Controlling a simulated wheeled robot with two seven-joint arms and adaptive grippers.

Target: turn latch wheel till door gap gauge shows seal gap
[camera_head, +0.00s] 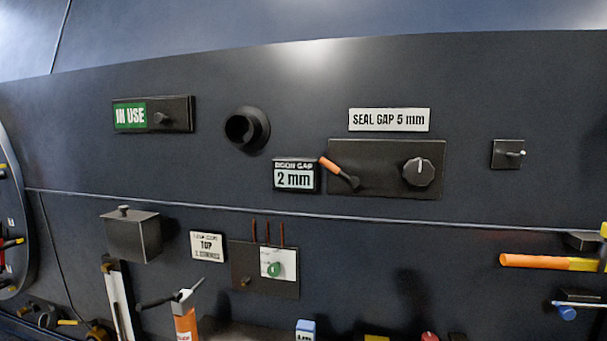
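The door gap gauge (295,178) is a small dark box on the wall and its display reads 2 mm. The sign (388,120) above and right of it reads SEAL GAP 5 mm. Under the sign is a dark panel (385,181) with a round, lobed black knob (418,173) on its right, which looks like the latch wheel. The white mark on the knob points about straight up. A lever with an orange grip (337,171) sits on the panel's left and tilts up to the left. Neither of my grippers shows, and nothing touches the knob.
An IN USE plate (153,115) and a round black socket (247,129) are at the upper left. A small switch plate (508,154) is at the right. Below the cable are a grey box (131,235) and an orange-handled tool (535,261). The space before the panel looks clear.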

